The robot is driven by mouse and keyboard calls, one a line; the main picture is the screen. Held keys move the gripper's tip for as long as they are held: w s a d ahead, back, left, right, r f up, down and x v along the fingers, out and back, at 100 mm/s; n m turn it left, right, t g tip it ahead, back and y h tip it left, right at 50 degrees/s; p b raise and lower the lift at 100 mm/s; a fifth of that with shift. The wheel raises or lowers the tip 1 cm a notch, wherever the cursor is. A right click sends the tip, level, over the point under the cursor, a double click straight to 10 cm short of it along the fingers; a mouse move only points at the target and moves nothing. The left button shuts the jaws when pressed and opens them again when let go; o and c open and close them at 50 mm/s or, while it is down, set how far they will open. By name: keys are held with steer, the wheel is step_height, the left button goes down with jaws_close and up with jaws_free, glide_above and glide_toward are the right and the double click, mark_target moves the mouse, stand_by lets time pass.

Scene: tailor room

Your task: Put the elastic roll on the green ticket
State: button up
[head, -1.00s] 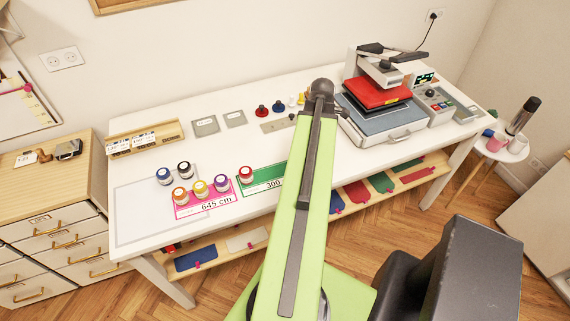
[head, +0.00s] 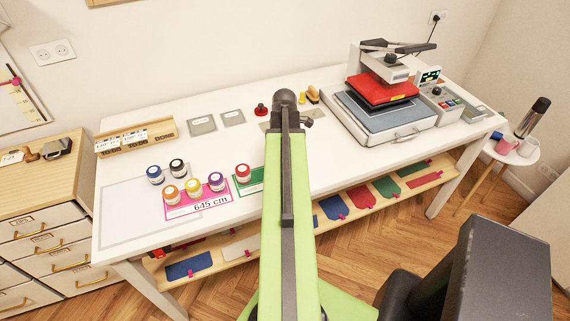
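The green ticket (head: 251,187) lies flat on the white table; my arm covers its right part. A red-topped roll (head: 243,174) stands on its left end. The pink ticket (head: 190,214), marked 645 cm, lies beside it on the left. Orange (head: 172,195), yellow (head: 194,189) and purple (head: 217,182) rolls stand along its back edge. A blue roll (head: 155,174) and a black roll (head: 177,168) stand behind them. My green arm reaches over the table; a dark part shows at its far end. My gripper's fingers cannot be made out there.
A heat press (head: 392,120) stands at the table's right. A wooden rack (head: 135,137) and grey plates (head: 202,125) lie at the back left. A red spool (head: 262,110) stands near my arm's end. A shelf (head: 230,252) runs below. The table's middle is mostly clear.

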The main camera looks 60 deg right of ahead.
steer(key=shift+f, duration=0.4)
steer(key=o, duration=1.3)
steer(key=shift+o, duration=0.2)
step_height(320, 180, up, 12)
steer(key=p, duration=1.2)
steer(key=shift+r, duration=0.2)
